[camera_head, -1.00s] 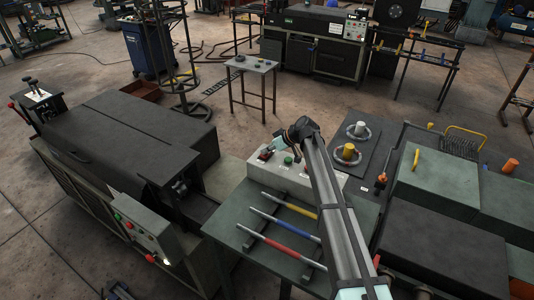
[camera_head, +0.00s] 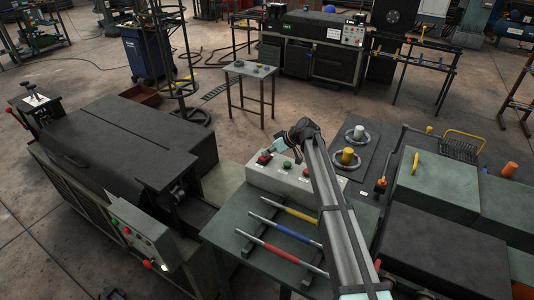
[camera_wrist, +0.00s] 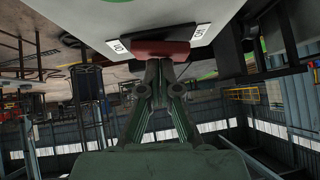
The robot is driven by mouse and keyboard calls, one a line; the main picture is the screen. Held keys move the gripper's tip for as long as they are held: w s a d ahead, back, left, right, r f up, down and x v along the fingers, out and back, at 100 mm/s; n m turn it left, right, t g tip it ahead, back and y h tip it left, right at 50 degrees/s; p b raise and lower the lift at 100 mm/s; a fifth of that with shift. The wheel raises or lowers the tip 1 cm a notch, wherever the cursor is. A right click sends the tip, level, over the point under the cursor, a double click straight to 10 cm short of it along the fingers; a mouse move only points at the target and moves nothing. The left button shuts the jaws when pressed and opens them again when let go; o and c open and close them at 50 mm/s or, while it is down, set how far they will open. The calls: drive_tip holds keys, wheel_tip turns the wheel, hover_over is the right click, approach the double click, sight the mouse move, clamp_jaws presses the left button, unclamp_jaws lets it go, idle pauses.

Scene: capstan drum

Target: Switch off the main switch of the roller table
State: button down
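The grey control box (camera_head: 290,180) stands at the back of the green table in the head view. A red switch (camera_head: 264,160) sits at its left end, with a green button (camera_head: 289,164) to its right. In the wrist view the red switch (camera_wrist: 160,49) lies between a white ON label (camera_wrist: 118,46) and an OFF label (camera_wrist: 202,31). My gripper (camera_wrist: 160,66) has its fingertips close together and empty, right at the red switch; I cannot tell whether they touch it. In the head view my gripper (camera_head: 280,146) is above the box's left end. The switch's position is unclear.
Yellow, blue and red-ended rods (camera_head: 284,228) lie on the table in front of the box. A dark panel with two round posts (camera_head: 347,156) stands to the right. A dark machine (camera_head: 120,140) with a button box (camera_head: 140,231) is at the left.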

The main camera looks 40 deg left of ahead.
sight(269, 156)
drive_tip(key=shift+w+r, duration=0.2)
drive_tip(key=shift+r, duration=0.25)
drive_tip(key=r, duration=0.2)
drive_tip(key=shift+w+a+r, duration=0.1)
drive_tip(key=shift+w+r, duration=0.2)
drive_tip(key=b+v, duration=0.4)
drive_tip(key=v, duration=0.6)
drive_tip(key=shift+w+r, duration=0.2)
